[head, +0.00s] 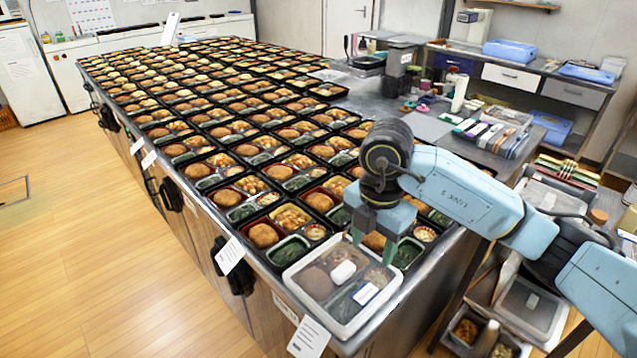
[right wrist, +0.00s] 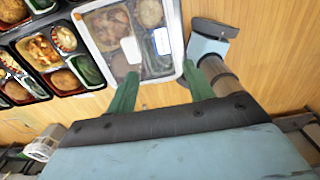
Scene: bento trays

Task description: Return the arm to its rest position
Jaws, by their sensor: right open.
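My right arm (head: 465,190) comes in from the right in the head view. My right gripper (head: 373,252) is over the near corner of the counter, just above and behind a lidded bento tray (head: 302,300). In the right wrist view my right gripper (right wrist: 165,95) has its two green fingers spread apart with nothing between them. The lidded bento tray (right wrist: 108,75) shows beyond the fingertips, with a clear cover and white labels. Whether a fingertip touches it I cannot tell. My left gripper is not in view.
Many open black bento trays (head: 283,256) cover the long metal counter (head: 350,340) in rows. A lower shelf at the right holds a lidded container (head: 530,306). A side table (head: 520,75) with blue boxes stands at the back right. The wooden floor (head: 80,240) at left is clear.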

